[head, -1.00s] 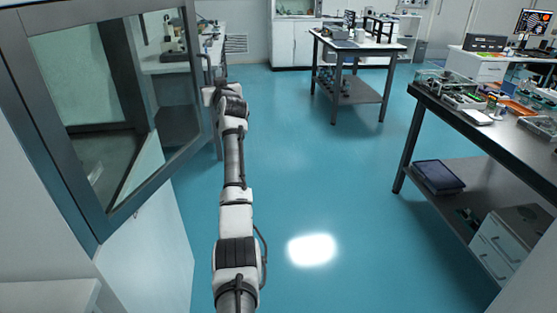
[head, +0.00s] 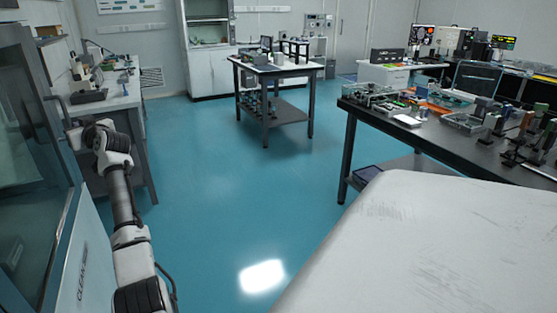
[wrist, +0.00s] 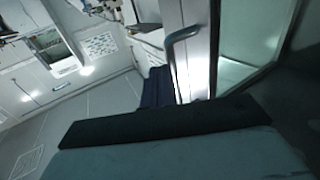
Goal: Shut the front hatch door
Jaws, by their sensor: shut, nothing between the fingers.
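The front hatch door (head: 62,225) is a glass pane in a dark blue-grey frame at the left edge of the head view, partly cut off. How far it stands open I cannot tell. Its grey bar handle (head: 58,103) sticks out near its right edge. In the wrist view the handle (wrist: 178,48) curves out from a pale frame beside the glass (wrist: 255,35). My gripper (head: 74,138) is at the arm's end, close to the handle in the head view; its fingers are too small to make out. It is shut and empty. Contact with the door cannot be told.
A white scuffed surface (head: 420,250) fills the lower right, close by. A dark-topped table (head: 460,142) with optical parts stands at right. A smaller table (head: 265,68) and a left bench (head: 128,98) stand further back. The blue floor (head: 225,195) between is clear.

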